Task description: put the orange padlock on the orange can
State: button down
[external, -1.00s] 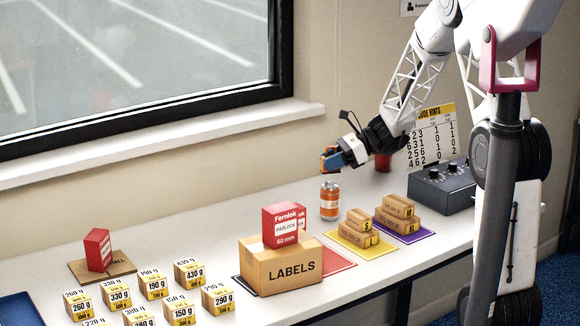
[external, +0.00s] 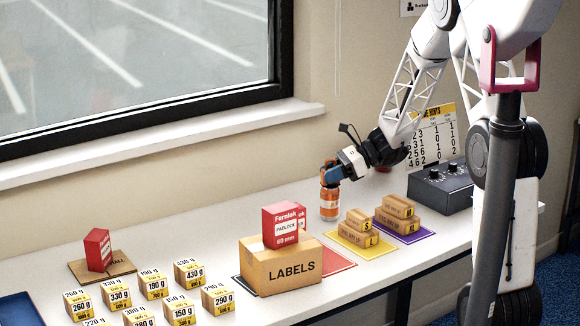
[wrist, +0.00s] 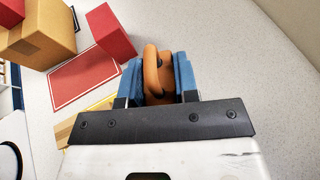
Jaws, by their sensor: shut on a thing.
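My gripper (external: 331,174) has blue fingers and is at the top of the orange can (external: 329,204), which stands upright on the white table. In the wrist view, my gripper (wrist: 157,80) is shut on the orange padlock (wrist: 152,68), with a blue finger on each side and the rounded shackle showing. In the external view the padlock is mostly hidden by the fingers. I cannot tell whether it touches the can top. The can is hidden in the wrist view.
A LABELS carton (external: 280,268) with a red padlock box (external: 283,225) on it stands left of the can. Small cartons on a yellow mat (external: 366,251) and a purple mat (external: 424,237) are at right. A dark control box (external: 443,187) is behind them.

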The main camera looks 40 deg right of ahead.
jog(key=c, duration=0.9)
grip_release()
jog(key=shift+f, duration=0.1)
jog(key=shift+o, duration=0.2)
jog(key=shift+r, duration=0.2)
jog(key=v, duration=1.2)
jog(key=shift+s, duration=0.1)
jog(key=s+a+r+n+g+h, duration=0.25)
jog(key=s+a+r+n, duration=0.2)
jog(key=s+a, duration=0.35)
jog(key=s+a+r+n+g+h, duration=0.2)
jog(key=s+a+r+n+h, duration=0.15)
jog(key=s+a+n, duration=0.45)
jog(key=s+a+r+n+t+h, duration=0.1)
jog(key=s+n+h, duration=0.2)
jog(key=s, duration=0.7)
jog(key=s+a+r+n+t+h, duration=0.1)
jog(key=s+r+n+h, duration=0.1)
jog(key=s+n, duration=0.5)
jog(key=shift+s+a+r+h, duration=0.3)
jog(key=shift+s+h, duration=0.5)
jog(key=shift+s, duration=1.3)
